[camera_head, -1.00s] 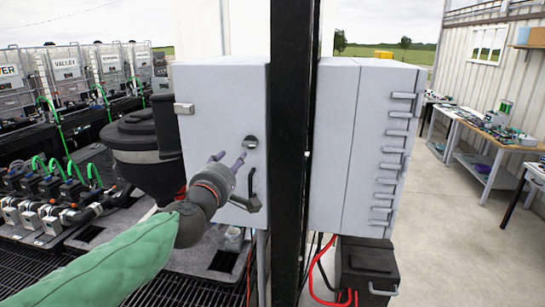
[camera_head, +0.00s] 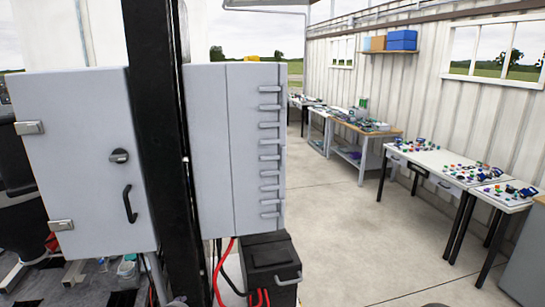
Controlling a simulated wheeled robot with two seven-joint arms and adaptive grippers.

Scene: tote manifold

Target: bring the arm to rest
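Neither of my grippers shows in the head view now, so I cannot see what either one does or holds. A grey electrical cabinet (camera_head: 85,170) stands at the left, its door shut. It has a round dark lock (camera_head: 119,156) and a black handle (camera_head: 130,204) on its front. Nothing touches the lock or the handle.
A black post (camera_head: 160,120) stands beside the cabinet. A second grey cabinet (camera_head: 208,150) with several latches is right of it, above a black box (camera_head: 271,264) with red cables. Tables with small parts, such as a white table (camera_head: 430,165), line the right wall. The concrete floor (camera_head: 335,215) between is clear.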

